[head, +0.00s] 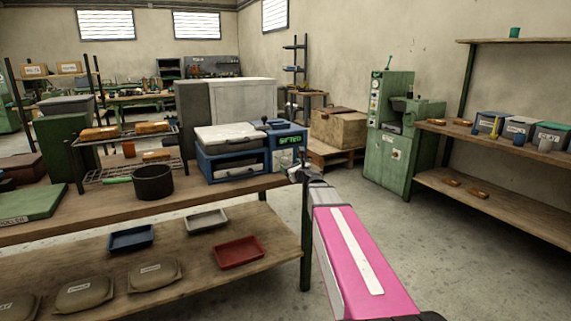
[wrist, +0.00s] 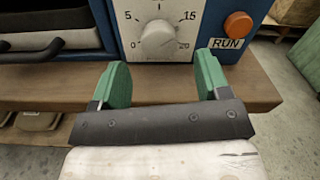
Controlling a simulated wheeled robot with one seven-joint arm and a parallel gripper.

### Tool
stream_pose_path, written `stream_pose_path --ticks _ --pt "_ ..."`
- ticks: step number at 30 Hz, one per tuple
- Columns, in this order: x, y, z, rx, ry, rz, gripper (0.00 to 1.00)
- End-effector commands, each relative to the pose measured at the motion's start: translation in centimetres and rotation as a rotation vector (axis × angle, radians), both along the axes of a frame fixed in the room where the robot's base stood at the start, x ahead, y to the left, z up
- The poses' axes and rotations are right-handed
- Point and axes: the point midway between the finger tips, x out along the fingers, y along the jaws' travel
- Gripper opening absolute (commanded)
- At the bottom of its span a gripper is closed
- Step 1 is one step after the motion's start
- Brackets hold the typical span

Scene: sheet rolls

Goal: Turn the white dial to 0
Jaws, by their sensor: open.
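The white dial (wrist: 158,36) is a round knob on a pale panel (wrist: 133,16) of a blue machine, at the top middle of the wrist view. The numbers 5 and 15 show above it, and a 20 seems to show at its lower right. I cannot clearly tell where its pointer stands. My gripper (wrist: 161,74) is open, its two green fingers apart and nothing between them. The fingers are below the dial in the picture and appear apart from it. In the head view the blue machine (head: 289,133) stands at the bench's right end, with my gripper (head: 299,174) in front.
An orange RUN button (wrist: 238,24) sits right of the dial. The wooden bench edge (wrist: 150,87) runs below the panel. A blue press with a white lid (head: 230,135) and a black pot (head: 153,182) stand left on the bench. The floor right of the bench is clear.

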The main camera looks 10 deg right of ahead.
Motion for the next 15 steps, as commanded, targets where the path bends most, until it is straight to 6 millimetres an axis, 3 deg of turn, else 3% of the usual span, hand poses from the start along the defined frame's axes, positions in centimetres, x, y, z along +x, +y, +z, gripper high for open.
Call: stream_pose_path --ticks 1,6,15 --pt "1.4 0.3 0.0 0.000 -0.001 0.001 0.69" --pt "4.1 1.2 0.0 -0.001 0.000 0.001 0.69" --pt "5.4 1.8 0.0 -0.001 0.000 0.001 0.69"
